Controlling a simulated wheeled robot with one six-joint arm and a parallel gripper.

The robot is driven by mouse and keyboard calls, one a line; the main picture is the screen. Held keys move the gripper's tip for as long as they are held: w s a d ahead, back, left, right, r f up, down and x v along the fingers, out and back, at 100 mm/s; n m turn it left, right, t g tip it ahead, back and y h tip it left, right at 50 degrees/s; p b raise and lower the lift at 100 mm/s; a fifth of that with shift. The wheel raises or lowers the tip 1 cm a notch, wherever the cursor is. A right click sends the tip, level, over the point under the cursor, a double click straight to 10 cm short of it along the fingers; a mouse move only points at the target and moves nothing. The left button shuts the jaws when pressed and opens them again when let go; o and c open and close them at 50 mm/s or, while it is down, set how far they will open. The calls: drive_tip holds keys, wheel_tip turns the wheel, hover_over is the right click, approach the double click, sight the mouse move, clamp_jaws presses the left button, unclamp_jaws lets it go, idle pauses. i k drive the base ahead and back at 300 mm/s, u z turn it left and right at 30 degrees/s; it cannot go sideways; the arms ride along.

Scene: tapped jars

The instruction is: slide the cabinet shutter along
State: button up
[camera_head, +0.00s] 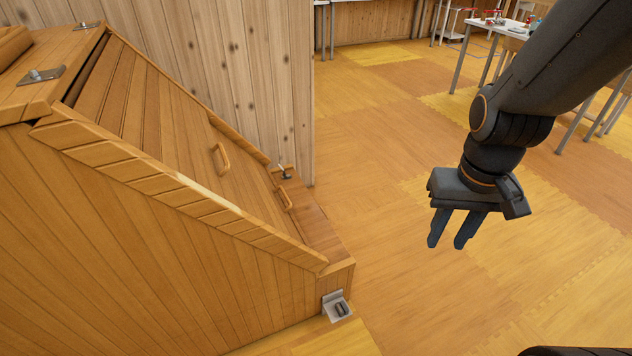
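A large wooden cabinet (170,255) with a sloped front fills the left of the view. Its slatted shutter (165,120) lies in the slope between raised wooden side rails. A wooden handle (221,159) sits on the middle of the slope, and a second handle (285,199) sits lower, near the bottom edge. My gripper (446,245) hangs over the floor, to the right of the cabinet and well apart from both handles. Its two dark fingers point down with a gap between them, and it holds nothing.
Metal brackets sit on the cabinet's top (42,76) and at its lower front corner (337,306). A wooden wall (225,60) stands behind it. A white table (490,36) with small items is at the back right. The floor (375,180) between cabinet and gripper is clear.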

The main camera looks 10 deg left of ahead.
sight(254, 191)
drive_tip(key=u, duration=0.3)
drive_tip(key=i, duration=0.9)
drive_tip(key=u, duration=0.75)
